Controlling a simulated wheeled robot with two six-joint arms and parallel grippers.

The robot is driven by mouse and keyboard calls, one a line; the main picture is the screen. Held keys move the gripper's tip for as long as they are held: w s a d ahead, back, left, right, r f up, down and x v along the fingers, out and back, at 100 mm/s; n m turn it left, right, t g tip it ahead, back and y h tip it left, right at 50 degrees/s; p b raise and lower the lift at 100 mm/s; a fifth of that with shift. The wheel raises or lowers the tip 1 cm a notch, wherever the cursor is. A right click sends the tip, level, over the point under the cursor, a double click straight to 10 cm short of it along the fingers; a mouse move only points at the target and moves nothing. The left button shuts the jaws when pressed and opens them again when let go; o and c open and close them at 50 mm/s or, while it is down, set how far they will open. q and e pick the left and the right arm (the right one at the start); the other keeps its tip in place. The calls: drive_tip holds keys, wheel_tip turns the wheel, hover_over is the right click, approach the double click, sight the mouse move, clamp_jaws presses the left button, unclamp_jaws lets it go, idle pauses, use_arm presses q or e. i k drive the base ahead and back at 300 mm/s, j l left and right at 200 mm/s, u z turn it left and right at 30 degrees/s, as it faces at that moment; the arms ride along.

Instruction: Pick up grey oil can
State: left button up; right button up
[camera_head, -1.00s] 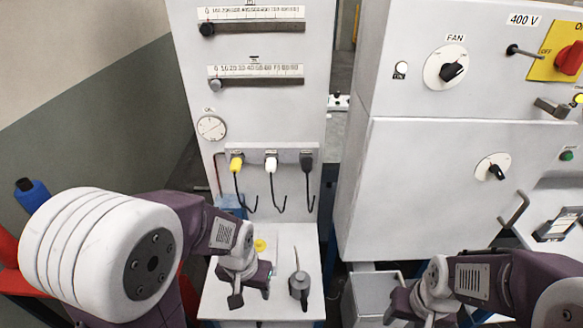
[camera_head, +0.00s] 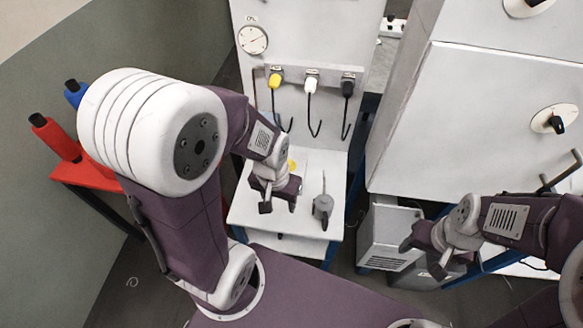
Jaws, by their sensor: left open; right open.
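The grey oil can (camera_head: 323,207) stands upright on the white shelf (camera_head: 258,214) below the panel, with its thin spout pointing up. My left gripper (camera_head: 279,205) is over the same shelf, just left of the can, open and apart from it. My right gripper (camera_head: 421,254) is open and empty, further right and away from the shelf, in front of a grey box near the floor.
A yellow object (camera_head: 291,165) sits behind my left gripper on the shelf. Yellow, white and black handles with hooks hang on the panel above. A grey box (camera_head: 388,238) stands right of the shelf. A red rack with blue and red bobbins (camera_head: 58,140) is at the left.

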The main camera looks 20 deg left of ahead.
sight(323, 205)
drive_tip(key=k+j, duration=0.2)
drive_tip(key=j, duration=0.25)
drive_tip(key=k+j+z, duration=0.1)
drive_tip(key=j, duration=0.35)
drive_tip(key=k+j, duration=0.3)
drive_tip(key=k+j+z, duration=0.1)
drive_tip(key=j, duration=0.45)
drive_tip(key=k, duration=0.1)
